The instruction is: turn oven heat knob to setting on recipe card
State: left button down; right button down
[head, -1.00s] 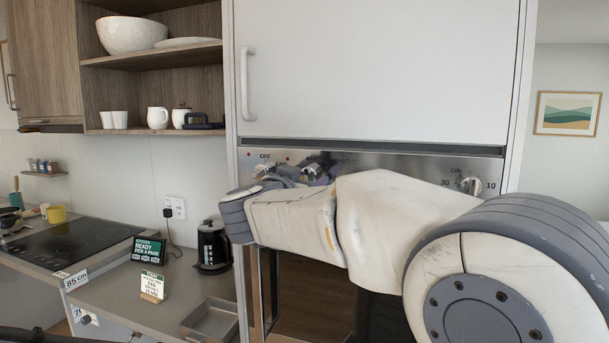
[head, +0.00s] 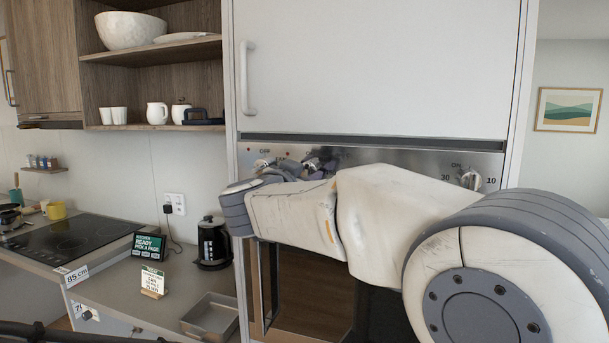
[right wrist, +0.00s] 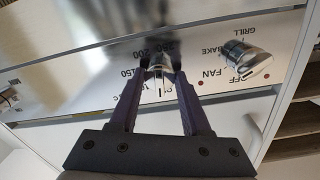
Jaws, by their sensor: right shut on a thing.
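The oven's steel control panel (head: 400,160) spans the middle of the head view. My right gripper (right wrist: 160,72) is shut on the heat knob (right wrist: 160,62), whose scale shows 150, 200 and 250 in the right wrist view. The fingers hide the knob's sides and part of the scale, so I cannot tell its exact setting. In the head view my right arm covers the panel below the knob. The recipe card (head: 153,281) stands in a wooden holder on the counter; its small print is not legible to me. My left gripper is not in view.
A mode knob (right wrist: 245,58) marked OFF, FAN, BAKE and GRILL sits close beside the gripper. A timer knob (head: 470,179) is at the panel's right end.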

jog(key=shift+m+b, duration=4)
jog(key=shift+m, duration=4.9)
jog(key=shift+c, duration=1.8)
grip_release()
jog(key=shift+r, duration=0.1)
jog(key=shift+s, duration=0.1)
